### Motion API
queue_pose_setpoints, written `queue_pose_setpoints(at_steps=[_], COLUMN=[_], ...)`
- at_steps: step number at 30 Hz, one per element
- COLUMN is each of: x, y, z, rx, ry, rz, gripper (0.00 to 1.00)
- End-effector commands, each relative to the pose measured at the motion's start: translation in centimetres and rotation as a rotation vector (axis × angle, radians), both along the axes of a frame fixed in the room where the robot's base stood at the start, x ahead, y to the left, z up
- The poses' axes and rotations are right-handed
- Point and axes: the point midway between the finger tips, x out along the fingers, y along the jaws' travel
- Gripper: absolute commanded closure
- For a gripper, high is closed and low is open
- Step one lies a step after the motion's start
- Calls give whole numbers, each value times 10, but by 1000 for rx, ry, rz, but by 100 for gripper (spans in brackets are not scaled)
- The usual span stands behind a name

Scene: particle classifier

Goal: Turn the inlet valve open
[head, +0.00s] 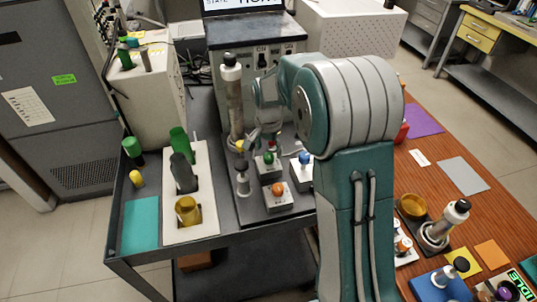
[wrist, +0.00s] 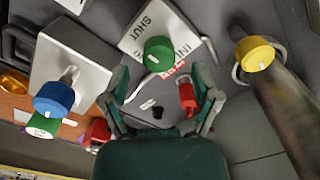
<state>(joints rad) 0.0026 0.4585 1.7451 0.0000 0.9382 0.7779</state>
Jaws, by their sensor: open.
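The inlet valve has a green knob (wrist: 158,54) with a white mark, on a pale plate (wrist: 140,32) with "SHUT" and a partly covered word starting "IN". In the head view, the green knob (head: 268,158) stands on a small block on the dark cart. My gripper (wrist: 160,88) is open, its fingers to either side and the green knob near the line between the tips. No grip on the knob shows. In the head view my gripper (head: 268,136) is just above the knob, partly hidden by my arm.
A blue knob (head: 304,158) and an orange knob (head: 278,189) stand close by. A tall column (head: 234,100) with a yellow knob (wrist: 255,53) rises beside the valve. A white tray (head: 201,218) with bottles lies left. A red item (wrist: 187,95) shows near the right finger.

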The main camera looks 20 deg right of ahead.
Motion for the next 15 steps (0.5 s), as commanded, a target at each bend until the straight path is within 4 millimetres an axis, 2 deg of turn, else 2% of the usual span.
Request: queue_pose_setpoints(at_steps=[3,6,15], x=[0,0,0], y=[0,0,0], z=[-16,-22,-24], rx=[0,0,0], ry=[1,0,-1], rz=[0,0,0], gripper=[21,21,21])
